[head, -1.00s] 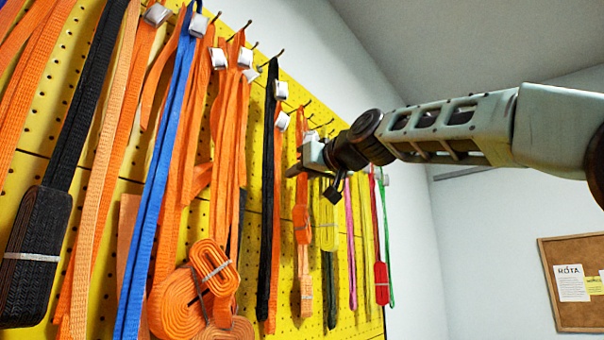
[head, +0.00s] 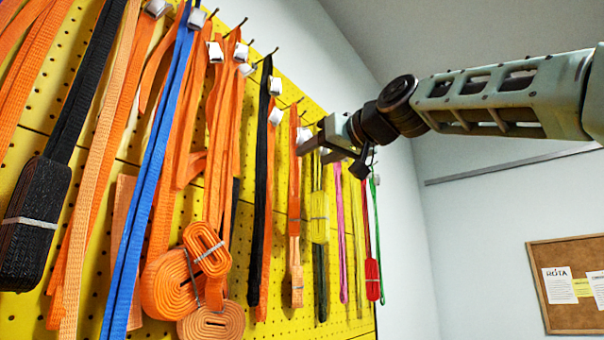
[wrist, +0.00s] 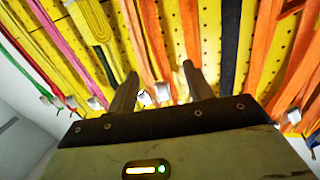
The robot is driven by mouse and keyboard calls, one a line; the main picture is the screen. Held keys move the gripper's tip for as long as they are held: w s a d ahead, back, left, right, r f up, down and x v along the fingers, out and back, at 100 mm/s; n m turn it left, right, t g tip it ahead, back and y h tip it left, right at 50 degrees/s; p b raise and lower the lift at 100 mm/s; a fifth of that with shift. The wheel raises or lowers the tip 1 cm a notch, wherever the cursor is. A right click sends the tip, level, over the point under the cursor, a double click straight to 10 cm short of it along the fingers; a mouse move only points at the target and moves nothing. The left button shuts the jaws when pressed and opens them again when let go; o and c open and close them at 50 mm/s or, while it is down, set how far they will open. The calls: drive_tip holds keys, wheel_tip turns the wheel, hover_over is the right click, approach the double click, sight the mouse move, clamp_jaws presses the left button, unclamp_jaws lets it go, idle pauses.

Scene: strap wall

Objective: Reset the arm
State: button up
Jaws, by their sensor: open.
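My gripper (head: 312,146) is in front of the upper right part of the yellow pegboard (head: 345,275), near the hooks with the orange and yellow straps. In the wrist view my gripper (wrist: 160,82) has its two fingers apart with nothing held between them. An orange strap (wrist: 157,48) and a white tag (wrist: 161,92) show behind the gap. In the head view the gripper hides part of the hooks behind it, and I cannot tell how far its tips are from the straps.
Orange, black and blue straps (head: 157,165) hang on the left of the board. Rolled orange straps (head: 168,285) hang low in the middle. A red strap (head: 371,270) hangs near the right edge. A corkboard (head: 570,315) is on the right wall. The space right of the pegboard is free.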

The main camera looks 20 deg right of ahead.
drive_tip(key=b+v, duration=0.3)
drive_tip(key=v, duration=0.6)
drive_tip(key=w+a+f+g, duration=0.25)
drive_tip(key=a+f, duration=0.25)
drive_tip(key=f, duration=0.5)
drive_tip(key=w+a+f+g, duration=0.25)
drive_tip(key=a+f, duration=0.25)
drive_tip(key=f, duration=0.5)
drive_tip(key=s+a+f+n+g, duration=0.1)
drive_tip(key=s+a+f+g, duration=0.1)
drive_tip(key=f, duration=0.7)
drive_tip(key=s+a+f+g, duration=0.1)
drive_tip(key=a+f+g, duration=0.15)
drive_tip(key=f, duration=0.65)
drive_tip(key=s+a+f+n+g+h, duration=0.15)
drive_tip(key=s+f, duration=0.25)
drive_tip(key=f, duration=0.4)
drive_tip(key=s+f+g+h, duration=0.1)
drive_tip(key=s+f+g, duration=0.1)
drive_tip(key=s+f, duration=0.45)
drive_tip(key=s+d+f+g+h, duration=0.1)
drive_tip(key=s+d+f+g, duration=0.1)
drive_tip(key=s+f, duration=0.4)
drive_tip(key=s+d+f+n+g+h, duration=0.1)
drive_tip(key=s+d+f, duration=0.3)
drive_tip(key=f, duration=0.6)
drive_tip(key=shift+s+g+h+b, duration=0.35)
drive_tip(key=shift+s+h, duration=0.3)
drive_tip(key=shift+s, duration=0.55)
